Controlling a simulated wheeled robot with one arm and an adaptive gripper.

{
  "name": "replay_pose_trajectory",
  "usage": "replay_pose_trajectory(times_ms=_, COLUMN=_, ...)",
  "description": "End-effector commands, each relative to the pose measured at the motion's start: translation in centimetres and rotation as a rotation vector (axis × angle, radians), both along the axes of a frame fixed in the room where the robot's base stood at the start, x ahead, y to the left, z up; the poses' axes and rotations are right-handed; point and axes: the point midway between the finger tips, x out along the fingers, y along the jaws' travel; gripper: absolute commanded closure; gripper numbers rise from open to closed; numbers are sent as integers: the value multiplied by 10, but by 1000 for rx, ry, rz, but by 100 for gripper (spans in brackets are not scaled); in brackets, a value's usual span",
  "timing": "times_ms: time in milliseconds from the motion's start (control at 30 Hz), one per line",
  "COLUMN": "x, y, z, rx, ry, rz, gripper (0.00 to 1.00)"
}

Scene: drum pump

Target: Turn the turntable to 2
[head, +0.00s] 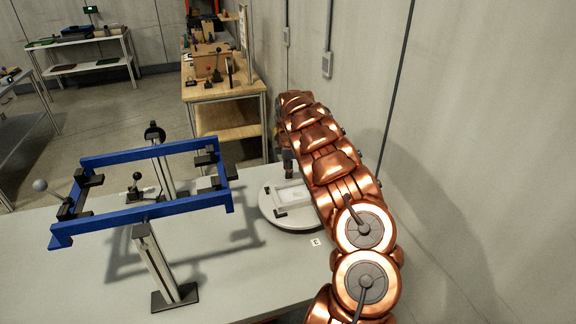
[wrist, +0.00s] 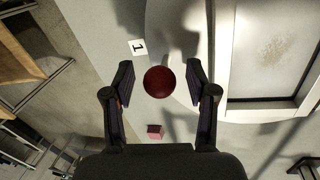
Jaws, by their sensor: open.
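The turntable (head: 268,214) is a pale round disc on the grey table, partly hidden by my arm in the head view. A framed plate (head: 292,197) lies on it, and a dark upright handle (head: 288,166) stands near its far edge. In the wrist view a dark red ball knob (wrist: 159,82) lies between the fingers of my gripper (wrist: 160,88). The fingers are open, with a gap on each side of the knob. A label reading 1 (wrist: 137,47) lies beside the turntable (wrist: 167,18). A small red block (wrist: 155,131) shows below the knob.
A blue frame (head: 150,150) on posts stands left of the turntable. A small label (head: 315,242), too small to read, lies on the table (head: 240,285) in front. A wall (head: 470,150) rises close on the right. A wooden bench (head: 222,90) stands behind.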

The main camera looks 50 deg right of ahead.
Motion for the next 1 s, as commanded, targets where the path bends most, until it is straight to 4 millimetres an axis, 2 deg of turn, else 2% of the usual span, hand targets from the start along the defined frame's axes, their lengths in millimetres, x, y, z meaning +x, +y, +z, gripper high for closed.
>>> replay_pose_trajectory(times_ms=167, x=0, y=0, z=0, rx=-1, ry=0, rz=0, gripper=43)
replay_pose_trajectory(times_ms=700, x=0, y=0, z=0, rx=-1, ry=1, rz=0, gripper=98)
replay_pose_trajectory(times_ms=1000, x=0, y=0, z=0, rx=-1, ry=1, rz=0, gripper=100)
